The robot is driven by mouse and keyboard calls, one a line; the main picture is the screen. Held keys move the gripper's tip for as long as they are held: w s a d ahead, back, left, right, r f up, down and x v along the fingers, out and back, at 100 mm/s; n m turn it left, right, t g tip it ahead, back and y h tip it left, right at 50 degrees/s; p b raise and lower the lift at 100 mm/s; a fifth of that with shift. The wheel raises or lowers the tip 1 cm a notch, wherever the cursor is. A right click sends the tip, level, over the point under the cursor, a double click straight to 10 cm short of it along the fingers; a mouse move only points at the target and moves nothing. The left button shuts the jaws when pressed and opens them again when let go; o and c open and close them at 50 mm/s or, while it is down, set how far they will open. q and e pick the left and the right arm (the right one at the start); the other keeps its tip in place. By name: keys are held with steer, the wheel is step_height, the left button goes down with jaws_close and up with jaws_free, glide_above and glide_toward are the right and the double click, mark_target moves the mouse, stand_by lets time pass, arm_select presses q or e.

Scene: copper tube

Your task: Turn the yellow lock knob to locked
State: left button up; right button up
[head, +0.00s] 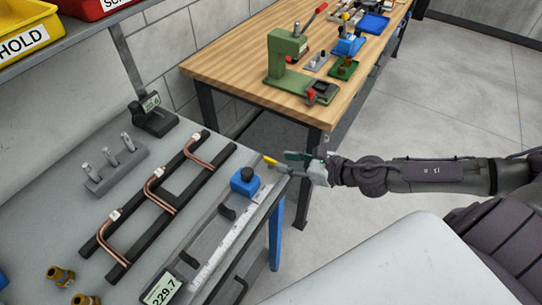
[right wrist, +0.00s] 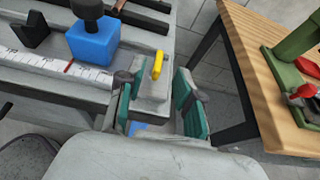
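The yellow lock knob (head: 270,161) is a small elongated handle at the far right corner of the grey bench. In the right wrist view the yellow knob (right wrist: 158,65) stands on a grey plate, its long side running nearly up and down the picture. My right gripper (head: 288,164) is beside the knob at the bench corner. My left gripper is not in view.
A blue block with a black knob (head: 244,182) sits on the ruler rail (head: 232,230) left of the yellow knob. A black rack with copper tubes (head: 155,195) lies farther left. A wooden table (head: 225,72) with a green press (head: 285,58) stands behind, across a gap.

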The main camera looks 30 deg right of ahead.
mark_target(272, 160)
steer(key=p+x, duration=0.2)
steer(key=x, duration=0.2)
steer(key=shift+w+a+p, duration=0.2)
steer(key=shift+w+p, duration=0.1)
steer(key=shift+w, duration=0.05)
steer(key=shift+w+a+f, duration=0.3)
steer(key=shift+w+f, duration=0.05)
steer(key=shift+w, duration=0.05)
jaws_close()
